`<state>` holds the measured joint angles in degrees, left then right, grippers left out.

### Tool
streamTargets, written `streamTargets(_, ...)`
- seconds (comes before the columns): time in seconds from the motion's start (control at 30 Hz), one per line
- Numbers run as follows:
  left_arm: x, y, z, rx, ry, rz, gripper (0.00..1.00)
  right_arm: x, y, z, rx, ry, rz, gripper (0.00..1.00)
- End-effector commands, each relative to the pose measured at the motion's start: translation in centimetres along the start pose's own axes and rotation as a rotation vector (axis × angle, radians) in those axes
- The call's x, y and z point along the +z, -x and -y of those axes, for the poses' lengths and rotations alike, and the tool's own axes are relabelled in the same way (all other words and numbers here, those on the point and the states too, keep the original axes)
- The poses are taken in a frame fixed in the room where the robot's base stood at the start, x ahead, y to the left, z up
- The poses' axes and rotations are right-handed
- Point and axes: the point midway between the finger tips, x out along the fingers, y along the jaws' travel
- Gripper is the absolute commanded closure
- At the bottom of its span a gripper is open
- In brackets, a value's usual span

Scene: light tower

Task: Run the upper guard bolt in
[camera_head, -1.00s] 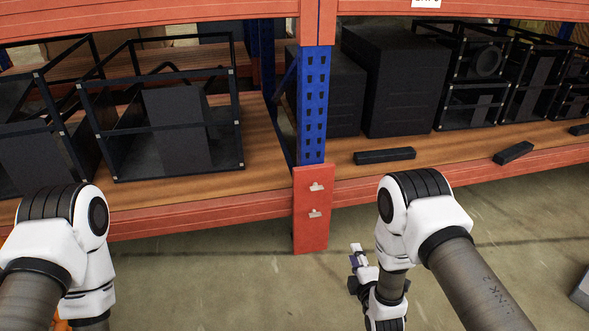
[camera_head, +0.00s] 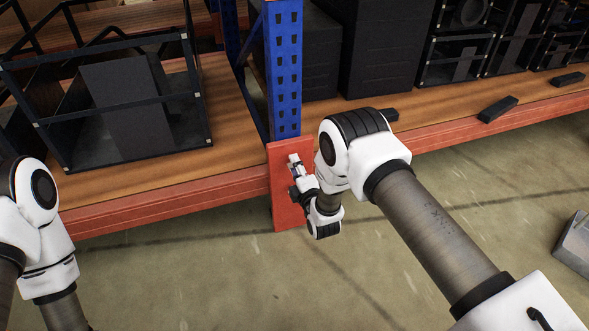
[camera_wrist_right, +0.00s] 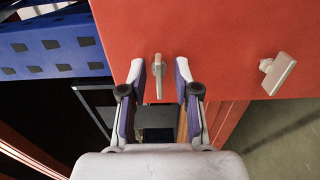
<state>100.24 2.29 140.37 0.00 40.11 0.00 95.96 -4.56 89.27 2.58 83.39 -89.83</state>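The red guard plate (camera_head: 287,215) stands at the foot of the blue upright; it also fills much of the right wrist view (camera_wrist_right: 225,40). The upper guard bolt (camera_wrist_right: 158,78) has a pale, flat, wing-like head and stands between my right gripper's fingers. My right gripper (camera_wrist_right: 160,74) is open, one finger on each side of the bolt, with gaps showing. The lower bolt (camera_wrist_right: 278,74) has a tilted pale head, right of the gripper in the wrist view. My left gripper is out of view.
The blue upright (camera_head: 284,75) rises above the plate between red shelf beams (camera_head: 170,205). Black frames (camera_head: 125,100) and dark boxes stand on the wooden shelves. A black bar (camera_head: 498,109) lies on the right shelf. A grey metal object (camera_head: 574,243) is on the floor at right.

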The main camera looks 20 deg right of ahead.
Motion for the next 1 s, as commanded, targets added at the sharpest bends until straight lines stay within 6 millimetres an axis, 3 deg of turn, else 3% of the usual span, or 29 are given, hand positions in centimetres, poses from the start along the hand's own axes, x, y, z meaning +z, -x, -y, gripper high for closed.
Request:
streamTargets(0.27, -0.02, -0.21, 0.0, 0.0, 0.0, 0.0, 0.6, 0.02, -0.62, -0.07, -0.001, 0.0, 0.0, 0.69)
streamTargets(0.37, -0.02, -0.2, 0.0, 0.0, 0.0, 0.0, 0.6, 0.02, -0.61, -0.06, -0.001, 0.0, 0.0, 0.97)
streamTargets(0.4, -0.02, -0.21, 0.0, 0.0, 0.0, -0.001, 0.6, 0.02, -0.61, -0.06, -0.001, 0.0, 0.0, 1.0)
streamTargets(1.0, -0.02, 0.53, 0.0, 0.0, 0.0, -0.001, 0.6, 0.03, -0.56, -0.16, -0.002, -0.105, 0.0, 1.0)
